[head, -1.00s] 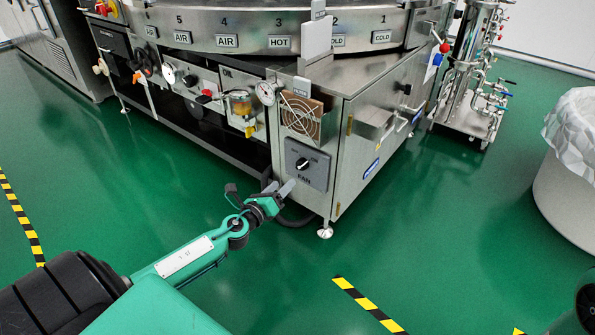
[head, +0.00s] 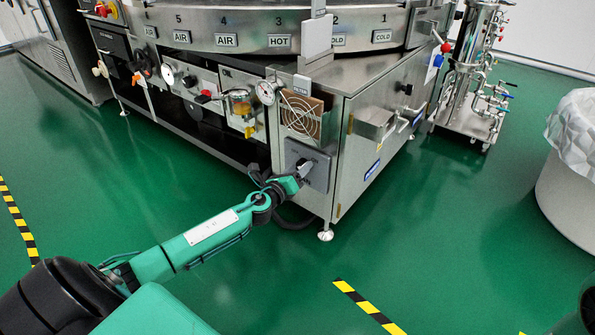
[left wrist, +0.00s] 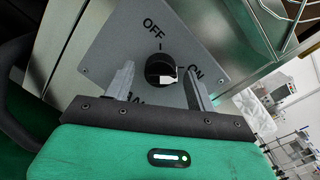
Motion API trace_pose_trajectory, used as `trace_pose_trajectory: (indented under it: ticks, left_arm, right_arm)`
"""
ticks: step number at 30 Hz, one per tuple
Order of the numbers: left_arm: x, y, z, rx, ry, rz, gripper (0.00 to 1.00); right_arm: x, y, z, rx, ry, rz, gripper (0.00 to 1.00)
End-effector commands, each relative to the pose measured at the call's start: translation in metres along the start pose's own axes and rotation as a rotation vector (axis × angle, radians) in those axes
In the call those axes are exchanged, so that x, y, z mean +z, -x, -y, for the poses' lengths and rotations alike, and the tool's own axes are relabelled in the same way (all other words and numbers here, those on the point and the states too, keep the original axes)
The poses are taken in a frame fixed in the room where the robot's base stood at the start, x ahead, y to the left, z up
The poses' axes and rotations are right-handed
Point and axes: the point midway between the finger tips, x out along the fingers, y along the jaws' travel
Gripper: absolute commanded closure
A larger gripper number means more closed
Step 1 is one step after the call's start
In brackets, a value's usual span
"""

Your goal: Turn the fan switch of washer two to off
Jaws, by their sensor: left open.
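The fan switch is a black round knob (left wrist: 160,68) on a grey plate (left wrist: 190,35) marked OFF and ON, seen in the left wrist view. The knob's light-coloured mark lies on the ON side. In the head view the plate (head: 322,180) is on the front of the steel washer, below a round fan grille, and my gripper partly covers it. My left gripper (head: 304,170) is open in front of the plate. In the left wrist view its fingers (left wrist: 158,85) stand on either side of the knob, and I cannot tell whether they touch it.
The washer cabinet (head: 345,110) fills the back, with gauges and a filter bowl (head: 240,104) left of the switch. A pipe stand (head: 470,85) and a white bin (head: 570,185) stand at the right. The green floor in front is clear.

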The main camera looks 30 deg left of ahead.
Motion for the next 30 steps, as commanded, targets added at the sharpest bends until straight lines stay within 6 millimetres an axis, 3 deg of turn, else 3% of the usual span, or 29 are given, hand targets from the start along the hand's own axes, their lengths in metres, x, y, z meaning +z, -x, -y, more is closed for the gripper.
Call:
trace_pose_trajectory:
  ticks: [5,12,22,30]
  left_arm:
    - [0.0,0.0,0.0,0.0,0.0,0.0,0.44]
    - [0.0,0.0,0.0,0.0,-0.001,0.0,0.88]
    - [0.001,0.0,0.0,0.003,0.042,-0.002,0.88]
    - [0.002,0.001,0.002,0.012,0.211,-0.015,0.88]
  right_arm:
    - [0.0,0.0,0.0,0.001,0.0,0.001,0.64]
    - [0.001,0.002,-0.001,0.004,0.0,0.004,0.64]
    - [0.003,0.0,-0.002,0.008,0.0,0.009,0.64]
    - [0.006,-0.01,-0.005,0.009,0.0,0.011,0.64]
